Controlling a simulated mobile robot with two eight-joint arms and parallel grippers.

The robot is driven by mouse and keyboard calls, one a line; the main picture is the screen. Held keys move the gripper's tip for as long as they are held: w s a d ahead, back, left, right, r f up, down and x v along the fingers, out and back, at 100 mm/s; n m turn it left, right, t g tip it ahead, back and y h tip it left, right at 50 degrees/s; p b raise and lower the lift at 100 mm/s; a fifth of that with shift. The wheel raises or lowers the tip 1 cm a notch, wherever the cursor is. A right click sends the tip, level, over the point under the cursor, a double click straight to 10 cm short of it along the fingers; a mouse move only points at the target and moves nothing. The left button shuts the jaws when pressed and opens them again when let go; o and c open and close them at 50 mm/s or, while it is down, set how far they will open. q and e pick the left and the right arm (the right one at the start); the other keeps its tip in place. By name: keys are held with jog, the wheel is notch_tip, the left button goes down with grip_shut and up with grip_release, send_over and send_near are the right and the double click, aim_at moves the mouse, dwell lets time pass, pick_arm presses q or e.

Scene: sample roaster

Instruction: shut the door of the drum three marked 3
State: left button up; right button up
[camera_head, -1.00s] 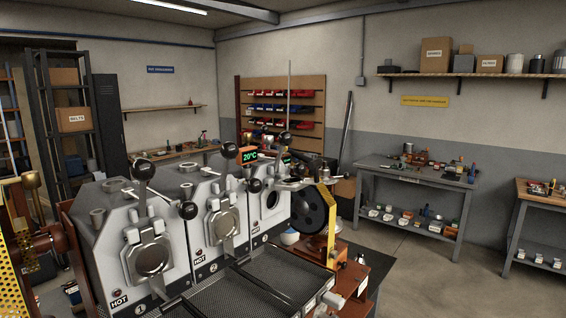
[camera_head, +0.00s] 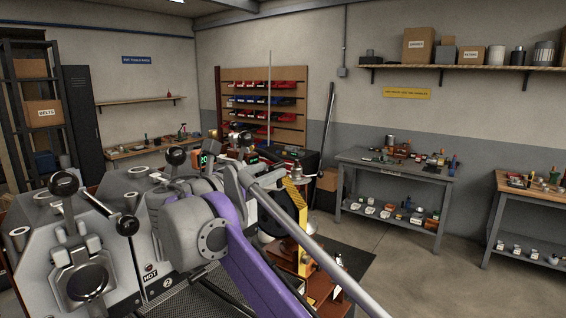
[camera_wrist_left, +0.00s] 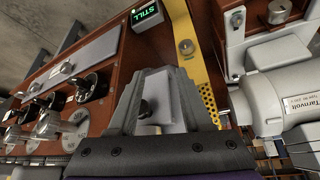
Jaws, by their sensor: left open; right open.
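A yellow guard (camera_head: 298,210) stands right of the arm. A grey motor (camera_wrist_left: 280,115) is right of my left gripper. The floor (camera_head: 420,285) at right is clear.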

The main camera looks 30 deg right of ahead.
aim_at(283, 165)
jog(key=x, duration=0.8)
jog(key=shift+w+p, duration=0.1)
jog(key=shift+p, duration=0.25)
grip_shut()
dwell(1.0)
